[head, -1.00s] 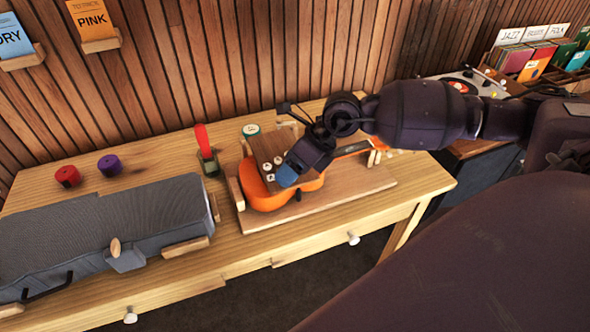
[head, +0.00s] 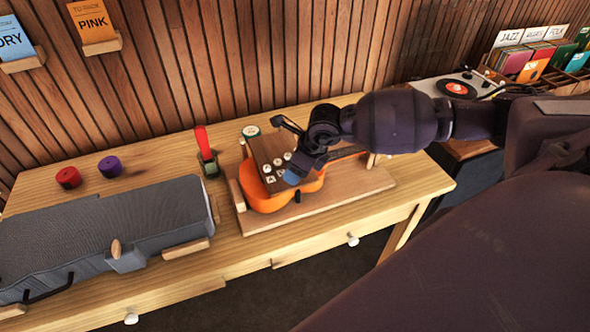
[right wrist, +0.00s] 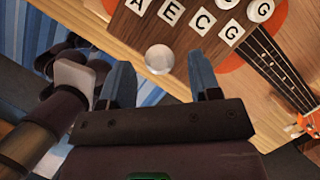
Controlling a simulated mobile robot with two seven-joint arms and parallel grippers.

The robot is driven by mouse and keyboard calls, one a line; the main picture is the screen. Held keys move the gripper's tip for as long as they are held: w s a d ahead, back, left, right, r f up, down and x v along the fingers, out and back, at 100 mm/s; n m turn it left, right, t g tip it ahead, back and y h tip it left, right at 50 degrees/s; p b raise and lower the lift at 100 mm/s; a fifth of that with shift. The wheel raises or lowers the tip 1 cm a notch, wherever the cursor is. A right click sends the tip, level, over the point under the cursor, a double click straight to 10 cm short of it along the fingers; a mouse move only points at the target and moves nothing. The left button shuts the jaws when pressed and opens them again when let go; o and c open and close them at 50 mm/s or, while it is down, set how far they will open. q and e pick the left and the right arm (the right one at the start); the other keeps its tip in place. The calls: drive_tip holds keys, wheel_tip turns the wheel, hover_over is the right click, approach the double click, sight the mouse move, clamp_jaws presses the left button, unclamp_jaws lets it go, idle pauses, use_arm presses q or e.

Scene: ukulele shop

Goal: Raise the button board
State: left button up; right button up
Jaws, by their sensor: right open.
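The button board (head: 262,147) is a brown wooden panel with white round buttons and lettered tiles. It is over the body of an orange ukulele (head: 312,184) on the table. My right gripper (head: 298,172) is at the near right edge of the board, over the ukulele, and partly hides both. In the right wrist view its open blue fingers (right wrist: 162,82) point at the board (right wrist: 188,50), whose letters A, E, C, G show. A pale round knob (right wrist: 159,58) appears between the fingertips; contact cannot be told. My left gripper is not in view.
The ukulele lies on a wooden base (head: 350,192) with small posts. A red-handled tool (head: 204,143) stands left of it. A grey case (head: 110,225), a red spool (head: 68,177) and a purple spool (head: 110,166) are farther left. A slatted wall (head: 230,60) stands behind.

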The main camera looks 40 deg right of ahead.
drive_tip(key=shift+w+a+f, duration=0.15)
drive_tip(key=shift+w+f, duration=0.1)
drive_tip(key=shift+f, duration=0.4)
drive_tip(key=shift+c, duration=0.2)
clamp_jaws()
